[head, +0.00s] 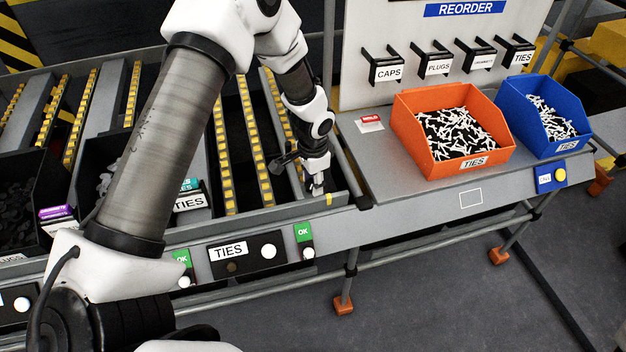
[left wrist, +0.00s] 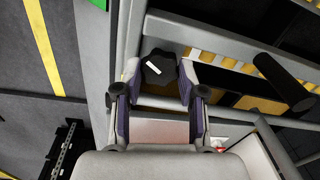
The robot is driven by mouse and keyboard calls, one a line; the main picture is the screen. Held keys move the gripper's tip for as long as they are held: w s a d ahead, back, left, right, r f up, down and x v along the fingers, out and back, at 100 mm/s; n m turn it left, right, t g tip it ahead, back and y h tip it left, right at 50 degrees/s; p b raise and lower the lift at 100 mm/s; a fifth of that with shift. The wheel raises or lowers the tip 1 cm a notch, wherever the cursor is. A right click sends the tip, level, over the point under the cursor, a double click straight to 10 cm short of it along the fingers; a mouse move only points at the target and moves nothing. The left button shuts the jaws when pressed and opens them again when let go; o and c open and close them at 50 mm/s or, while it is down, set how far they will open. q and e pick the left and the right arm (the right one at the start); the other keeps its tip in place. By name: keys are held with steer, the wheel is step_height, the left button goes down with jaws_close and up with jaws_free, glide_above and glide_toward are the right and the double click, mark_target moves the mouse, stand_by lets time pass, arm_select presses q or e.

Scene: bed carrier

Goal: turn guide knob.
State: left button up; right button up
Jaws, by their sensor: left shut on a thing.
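The guide knob (left wrist: 160,68) is black with a white mark and sits on the rack's front rail in the left wrist view. The white mark slants across its face. My left gripper (left wrist: 158,86) has its two fingers on either side of the knob and is shut on it. In the head view my left gripper (head: 317,188) points down at the right end of the rack, and it hides the knob there. My right gripper is in neither view.
A black cylindrical handle (left wrist: 285,82) stands close to the gripper. Yellow roller tracks (head: 258,140) run beside it. An orange bin (head: 412,150) and a blue bin (head: 508,102) of ties stand on the shelf to the right. A TIES panel (head: 245,254) hangs in front.

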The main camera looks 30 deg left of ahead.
arm_select(q)
steer(key=shift+s+f+n, duration=0.1)
steer(key=shift+s+n, duration=0.05)
steer(key=shift+n, duration=0.15)
steer(key=o, duration=1.1)
steer(key=shift+o, duration=0.2)
step_height(320, 180, up, 12)
steer(key=shift+s+d, duration=0.25)
